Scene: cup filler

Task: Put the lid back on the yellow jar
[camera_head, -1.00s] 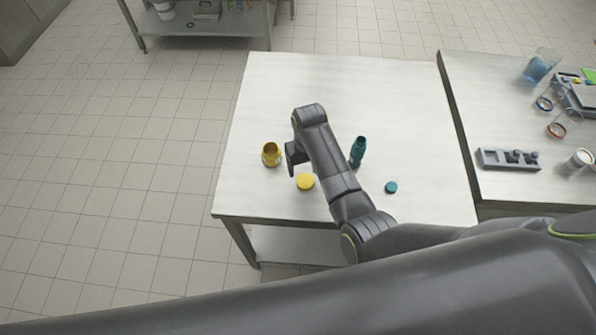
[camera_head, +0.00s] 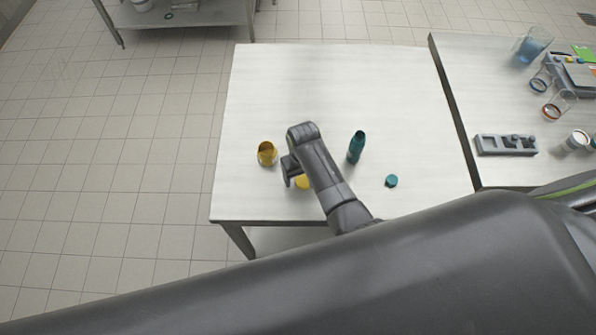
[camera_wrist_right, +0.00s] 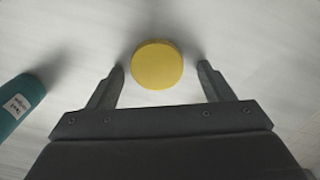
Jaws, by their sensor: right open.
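The yellow jar (camera_head: 267,154) stands open and upright on the white table, left of my right gripper. The yellow lid (camera_head: 301,182) lies on the table beside the right gripper and is partly hidden by it. In the right wrist view the round lid (camera_wrist_right: 157,64) lies just ahead of and between the two fingertips. My right gripper (camera_head: 289,180) is open and empty above the table; its spread fingers also show in the wrist view (camera_wrist_right: 160,70). My left gripper does not show; a large dark arm link of mine crosses the bottom of the head view.
A teal bottle (camera_head: 356,147) stands right of my right arm, with a teal lid (camera_head: 391,181) nearby. The bottle also shows at the wrist view's left edge (camera_wrist_right: 18,105). A second table with a grey rack (camera_head: 506,145) and beakers is at right. The white table's back is clear.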

